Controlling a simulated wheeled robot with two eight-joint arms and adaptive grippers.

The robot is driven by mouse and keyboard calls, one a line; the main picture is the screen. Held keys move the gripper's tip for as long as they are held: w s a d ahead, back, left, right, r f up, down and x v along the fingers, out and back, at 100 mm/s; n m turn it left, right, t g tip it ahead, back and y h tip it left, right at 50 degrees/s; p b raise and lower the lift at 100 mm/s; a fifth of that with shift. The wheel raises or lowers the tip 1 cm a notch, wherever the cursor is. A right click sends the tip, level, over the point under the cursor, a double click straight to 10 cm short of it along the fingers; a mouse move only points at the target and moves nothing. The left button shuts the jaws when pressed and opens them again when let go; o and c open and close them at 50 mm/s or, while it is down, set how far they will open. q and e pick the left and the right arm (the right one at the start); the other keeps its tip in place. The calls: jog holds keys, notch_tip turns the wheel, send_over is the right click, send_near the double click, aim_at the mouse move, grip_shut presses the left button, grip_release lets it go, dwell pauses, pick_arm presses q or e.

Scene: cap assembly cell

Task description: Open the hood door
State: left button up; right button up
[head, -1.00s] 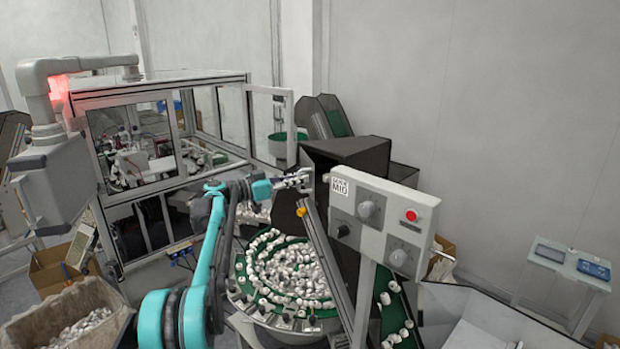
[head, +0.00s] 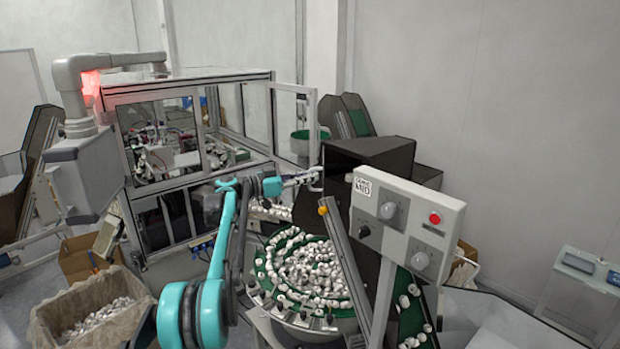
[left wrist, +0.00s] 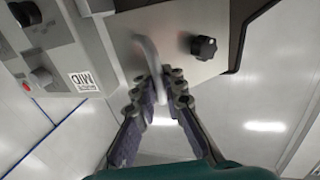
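The dark hood (head: 372,153) is a box behind the control box, right of centre in the head view. My left gripper (head: 312,177) is at the hood's left edge. In the left wrist view, a pale curved handle (left wrist: 147,50) stands out from a grey panel (left wrist: 175,25), which looks like the hood door. The left gripper's fingertips (left wrist: 164,80) are close together with the handle between them, and they look shut on it. The fingers hide part of the handle. I cannot tell from the head view whether the door stands ajar. My right gripper is not in view.
The control box (head: 408,215) with knobs and a red button is close right of the gripper. A round feeder (head: 310,275) full of white caps lies below. A glazed machine frame (head: 190,85) stands behind at left. A lined carton (head: 85,310) is at lower left.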

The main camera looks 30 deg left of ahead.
pick_arm(q)
jog(key=shift+o, duration=1.4)
jog(key=v, duration=1.2)
jog(key=shift+r, duration=0.1)
